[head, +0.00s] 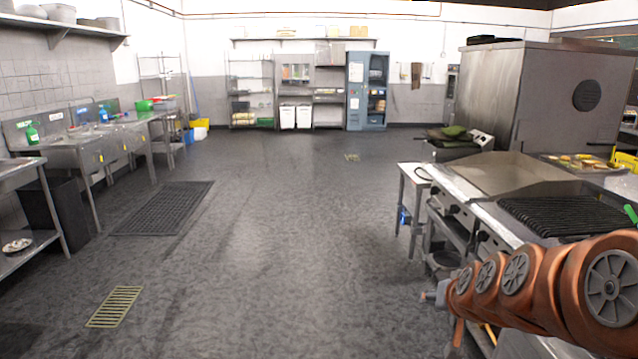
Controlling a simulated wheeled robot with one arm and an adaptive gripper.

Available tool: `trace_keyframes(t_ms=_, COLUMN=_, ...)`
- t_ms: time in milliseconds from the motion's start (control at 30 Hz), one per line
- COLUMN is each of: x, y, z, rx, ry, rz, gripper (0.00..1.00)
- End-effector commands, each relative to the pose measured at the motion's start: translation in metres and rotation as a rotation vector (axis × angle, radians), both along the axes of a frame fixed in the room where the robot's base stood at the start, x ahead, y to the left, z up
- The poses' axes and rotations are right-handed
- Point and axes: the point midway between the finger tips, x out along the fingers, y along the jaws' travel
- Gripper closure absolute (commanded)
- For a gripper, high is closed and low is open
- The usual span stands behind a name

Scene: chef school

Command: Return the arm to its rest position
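My arm (540,290), copper-coloured with grey round joint caps, reaches in from the lower right edge of the head view. It lies in front of the griddle and grill counter. A small grey part at its far left end (436,296) looks like my gripper. It is too small and end-on to tell its fingers apart. No object shows in it. The floor is behind it in the picture. The lower part of the arm runs out of the frame.
A cooking counter with a flat griddle (495,172) and a black grill (563,214) stands at the right, close to my arm. A small steel table (414,174) stands beside it. Steel sinks (75,150) line the left wall. The middle floor (270,220) is clear.

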Motion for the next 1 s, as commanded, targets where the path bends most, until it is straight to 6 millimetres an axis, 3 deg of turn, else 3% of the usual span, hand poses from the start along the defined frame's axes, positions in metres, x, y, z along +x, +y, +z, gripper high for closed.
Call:
trace_keyframes(t_ms=100, x=-0.047, y=0.037, z=-0.015, rx=0.018, ry=0.144, rz=0.092, gripper=0.48)
trace_keyframes(t_ms=300, x=-0.140, y=0.074, z=-0.040, rx=0.018, ry=0.411, rz=0.204, gripper=0.48)
trace_keyframes(t_ms=433, x=-0.208, y=0.083, z=-0.051, rx=0.000, ry=0.593, rz=0.250, gripper=0.48)
trace_keyframes(t_ms=600, x=-0.287, y=0.080, z=-0.056, rx=-0.035, ry=0.804, rz=0.270, gripper=0.48)
trace_keyframes(t_ms=700, x=-0.318, y=0.076, z=-0.056, rx=-0.052, ry=0.889, rz=0.270, gripper=0.48)
trace_keyframes(t_ms=800, x=-0.337, y=0.073, z=-0.055, rx=-0.061, ry=0.940, rz=0.267, gripper=0.48)
trace_keyframes(t_ms=1000, x=-0.344, y=0.071, z=-0.055, rx=-0.067, ry=0.961, rz=0.264, gripper=0.48)
